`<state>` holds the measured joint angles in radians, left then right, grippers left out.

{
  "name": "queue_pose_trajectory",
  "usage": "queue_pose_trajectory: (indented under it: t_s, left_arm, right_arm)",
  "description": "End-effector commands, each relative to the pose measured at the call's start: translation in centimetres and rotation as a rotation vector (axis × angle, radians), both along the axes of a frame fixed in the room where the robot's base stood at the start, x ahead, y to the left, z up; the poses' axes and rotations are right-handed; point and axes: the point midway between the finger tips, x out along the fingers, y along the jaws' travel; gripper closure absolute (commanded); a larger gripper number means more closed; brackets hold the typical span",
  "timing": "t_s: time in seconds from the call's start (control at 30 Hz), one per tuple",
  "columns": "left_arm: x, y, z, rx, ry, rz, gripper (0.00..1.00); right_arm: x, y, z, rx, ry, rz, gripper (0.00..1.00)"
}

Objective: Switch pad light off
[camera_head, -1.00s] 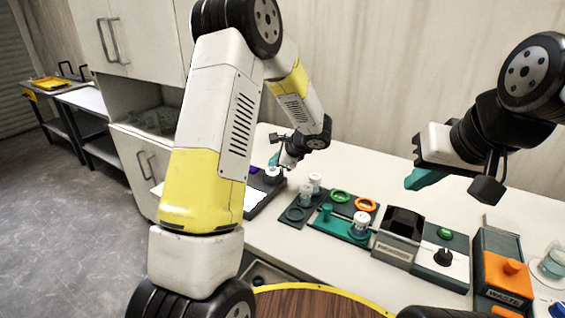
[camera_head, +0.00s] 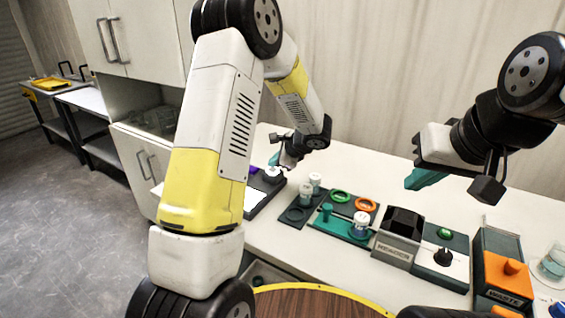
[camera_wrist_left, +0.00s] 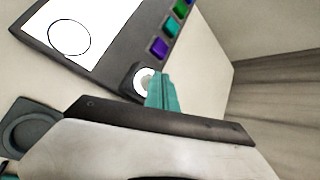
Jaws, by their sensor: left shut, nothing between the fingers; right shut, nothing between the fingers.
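The pad (camera_wrist_left: 97,30) has a bright white face with a thin black circle on it and a dark frame. A round white button (camera_wrist_left: 141,80) sits at the frame's corner, beside a row of coloured squares (camera_wrist_left: 171,27). In the head view the pad (camera_head: 252,199) is partly hidden behind my left arm. My left gripper (camera_head: 275,158) is shut and empty, its teal fingertips close above the button; they overlap it in the left wrist view (camera_wrist_left: 160,90). I cannot tell whether they touch it. My right gripper (camera_head: 422,179) is shut and empty, above the back of the counter.
Right of the pad stand a dark tray with small jars (camera_head: 306,193), a green rack with rings (camera_head: 340,197), a grey box (camera_head: 398,237), a box with a black knob (camera_head: 443,257) and an orange waste box (camera_head: 507,272). A wooden round top (camera_head: 310,303) is in front.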

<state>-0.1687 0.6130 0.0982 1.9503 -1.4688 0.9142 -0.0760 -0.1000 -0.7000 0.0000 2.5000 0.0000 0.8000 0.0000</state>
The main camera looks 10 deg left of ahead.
Motion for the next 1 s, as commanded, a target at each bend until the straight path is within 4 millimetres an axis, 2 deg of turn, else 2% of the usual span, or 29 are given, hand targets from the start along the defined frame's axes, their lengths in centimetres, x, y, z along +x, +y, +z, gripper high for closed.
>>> queue_pose_trajectory:
  t_s: [1.0]
  left_arm:
    - [-0.03, 0.04, -0.92, 0.0, 0.001, 0.001, 1.0]
  right_arm:
    - [0.0, 0.0, 0.0, 0.0, 0.0, 0.0, 1.0]
